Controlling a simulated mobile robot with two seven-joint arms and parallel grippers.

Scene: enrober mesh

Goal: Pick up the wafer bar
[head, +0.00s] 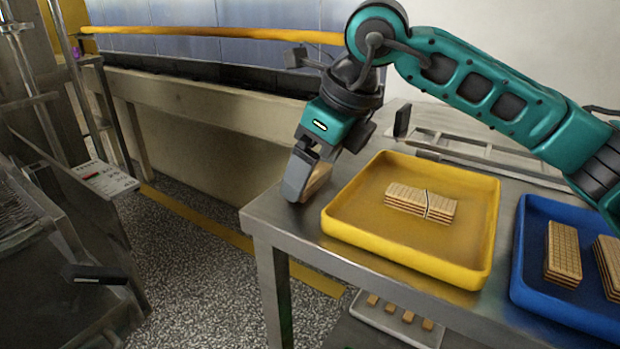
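A wafer bar (405,198) lies in the yellow tray (345,232), with a jagged crack across it and its two parts almost touching. More wafer bars (563,252) lie in the blue tray (535,303) at the right, one cut off by the picture edge. My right gripper (308,178) points down at the table's left edge, to the left of the yellow tray and apart from the wafer bar there. My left gripper is out of view.
The steel table (294,219) holds both trays. Several small pieces lie on a lower tray (385,320). A machine with a mesh (20,205) and a label plate (104,179) stands at the left. Speckled floor lies between it and the table.

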